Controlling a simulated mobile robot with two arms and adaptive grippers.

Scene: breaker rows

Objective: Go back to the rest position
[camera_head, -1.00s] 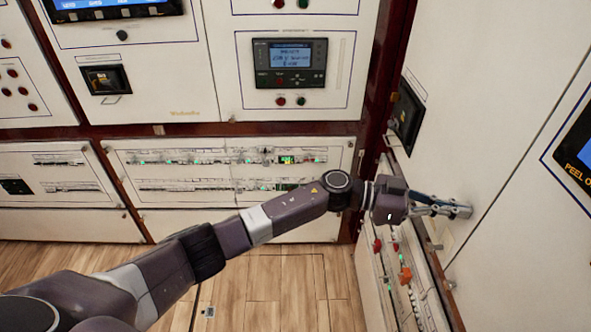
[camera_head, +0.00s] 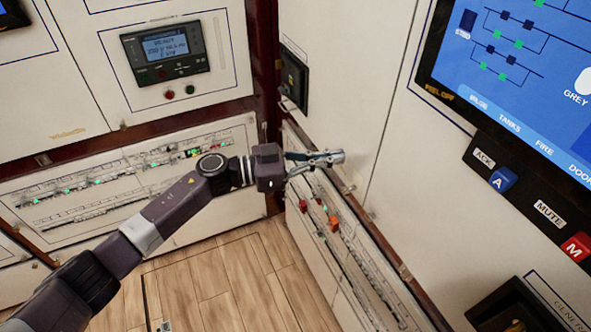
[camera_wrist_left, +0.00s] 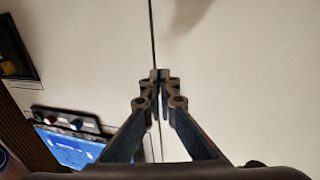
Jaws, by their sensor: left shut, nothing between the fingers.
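My left arm comes in from the left in the head view. Its gripper (camera_head: 338,157) is shut and empty, in front of the white right-hand cabinet wall, above the breaker row panel (camera_head: 345,255) with its red and orange parts. In the left wrist view the gripper's fingertips (camera_wrist_left: 159,78) meet in front of a pale panel with a dark vertical seam. I cannot tell how far the fingertips are from the panel. My right gripper is in neither view.
A large blue screen (camera_head: 520,75) with ACK, A, MUTE and M buttons is on the right wall. A black switch (camera_head: 293,77) sits near the corner. A small display (camera_head: 167,50) and a breaker panel (camera_head: 120,180) are on the left wall. The wooden floor (camera_head: 225,285) is clear.

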